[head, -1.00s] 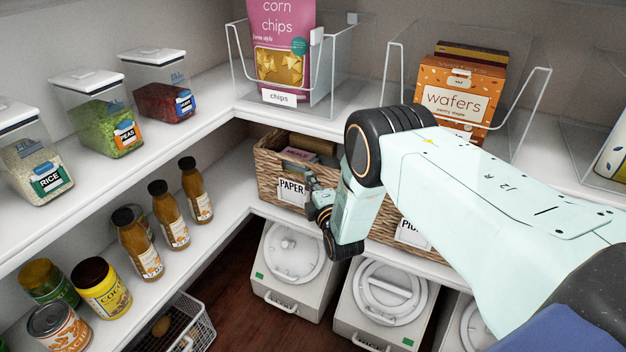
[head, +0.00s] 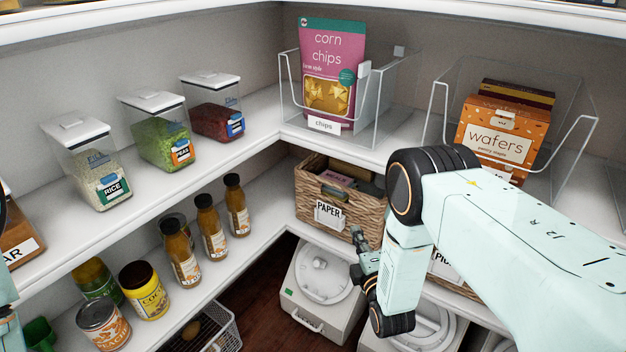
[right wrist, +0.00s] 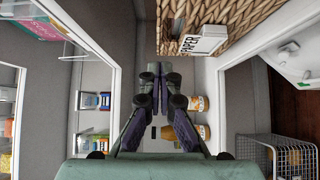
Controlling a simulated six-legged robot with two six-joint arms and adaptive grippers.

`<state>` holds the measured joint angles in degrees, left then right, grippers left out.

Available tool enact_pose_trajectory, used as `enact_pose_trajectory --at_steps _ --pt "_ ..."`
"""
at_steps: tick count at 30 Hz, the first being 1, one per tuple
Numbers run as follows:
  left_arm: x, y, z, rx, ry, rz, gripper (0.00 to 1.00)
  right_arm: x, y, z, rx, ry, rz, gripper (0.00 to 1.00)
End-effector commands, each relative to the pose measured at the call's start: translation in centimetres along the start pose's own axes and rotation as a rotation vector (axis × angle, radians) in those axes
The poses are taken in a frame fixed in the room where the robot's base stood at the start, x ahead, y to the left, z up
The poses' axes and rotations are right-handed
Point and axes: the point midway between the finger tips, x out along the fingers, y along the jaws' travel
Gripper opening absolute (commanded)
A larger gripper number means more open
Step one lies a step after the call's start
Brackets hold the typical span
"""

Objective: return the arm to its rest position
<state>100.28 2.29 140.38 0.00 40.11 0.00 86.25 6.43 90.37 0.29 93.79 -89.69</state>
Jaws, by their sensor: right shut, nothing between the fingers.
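My right arm comes in from the right in the head view, bent downward at a dark round joint. Its right gripper (head: 357,243) hangs in front of the lower shelf, just below and right of the paper basket's label. In the right wrist view the right gripper (right wrist: 160,78) has its dark fingers together, with nothing seen between them. My left gripper is not in view; only slivers of what looks like my left arm show at the left edge of the head view.
The woven paper basket (head: 375,212) is close beside the right gripper. A chips bin (head: 389,95) and a wafers box (head: 481,140) stand on the shelf above. White lidded bins (head: 323,290) stand below. Bottles (head: 183,258) and jars line the left shelf. A wire basket (head: 229,335) sits low.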

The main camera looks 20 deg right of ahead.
Motion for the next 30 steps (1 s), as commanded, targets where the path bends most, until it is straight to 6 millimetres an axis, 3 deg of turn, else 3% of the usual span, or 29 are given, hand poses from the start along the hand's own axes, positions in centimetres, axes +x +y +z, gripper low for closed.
enact_pose_trajectory --at_steps 4,7,11,17,21,25,30 --pt "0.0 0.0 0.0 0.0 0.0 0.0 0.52 -0.1 -0.1 -0.1 0.032 0.0 -0.003 0.0" --pt "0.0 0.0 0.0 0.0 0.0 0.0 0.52 -0.2 -1.0 -0.1 0.148 -0.003 -0.046 0.0" --pt "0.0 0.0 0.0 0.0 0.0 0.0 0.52 -2.8 -5.2 -0.1 0.4 -0.048 -0.237 0.0" --pt "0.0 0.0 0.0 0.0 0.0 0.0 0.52 -11.5 -11.8 -0.6 0.792 -0.257 -0.612 0.0" --pt "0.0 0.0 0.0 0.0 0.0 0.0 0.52 -20.1 -14.2 -1.0 1.019 -0.511 -0.861 0.0" --pt "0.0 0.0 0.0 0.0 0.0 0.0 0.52 -28.6 -14.2 -1.3 1.152 -0.791 -1.044 0.0" --pt "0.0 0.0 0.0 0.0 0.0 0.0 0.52 -37.9 -11.5 -1.4 1.192 -1.102 -1.2 0.0"
